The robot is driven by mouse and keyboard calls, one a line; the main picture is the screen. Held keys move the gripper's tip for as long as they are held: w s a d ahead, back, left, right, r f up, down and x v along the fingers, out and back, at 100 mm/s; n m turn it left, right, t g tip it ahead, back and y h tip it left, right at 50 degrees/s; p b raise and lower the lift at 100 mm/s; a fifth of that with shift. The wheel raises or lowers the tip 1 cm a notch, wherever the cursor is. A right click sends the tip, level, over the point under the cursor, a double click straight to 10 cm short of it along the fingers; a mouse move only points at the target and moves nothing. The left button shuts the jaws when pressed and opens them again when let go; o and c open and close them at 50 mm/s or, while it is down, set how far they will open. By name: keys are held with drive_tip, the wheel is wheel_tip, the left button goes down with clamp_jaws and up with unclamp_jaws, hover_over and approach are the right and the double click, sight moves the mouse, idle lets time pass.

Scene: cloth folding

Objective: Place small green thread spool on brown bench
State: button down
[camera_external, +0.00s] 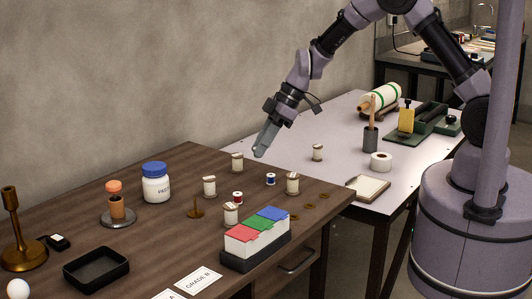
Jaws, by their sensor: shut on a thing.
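The brown bench (130,222) has a dark wood top and fills the left and front of the view. My gripper (262,150) points down over the bench's far edge, near the border with the pale table. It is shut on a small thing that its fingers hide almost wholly. I take this to be the small green thread spool, as no green spool shows elsewhere, but its colour cannot be made out. On the bench stand a small blue spool (271,179), a small red spool (237,197) and several larger whitish spools, one of them (237,162) just left of my gripper.
A card box (255,250) with red, green and blue tops, a paste jar (156,187), a black tray (97,268) and brass pieces stand on the bench. The bench's middle has bare patches.

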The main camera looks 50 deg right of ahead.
drive_tip(key=s+a+r+n+g+p, duration=0.1)
drive_tip(key=s+a+r+n, duration=0.1)
drive_tip(key=a+r+n, duration=0.15)
drive_tip(key=b, duration=0.4)
approach(251, 193)
drive_tip(key=shift+y, duration=0.4)
drive_tip(key=x, duration=0.6)
drive_tip(key=shift+w+d+f, duration=0.1)
drive_tip(key=shift+d+f, duration=0.05)
drive_tip(key=shift+d, duration=0.1)
drive_tip(key=shift+f, duration=0.1)
drive_tip(key=c, duration=1.3)
unclamp_jaws()
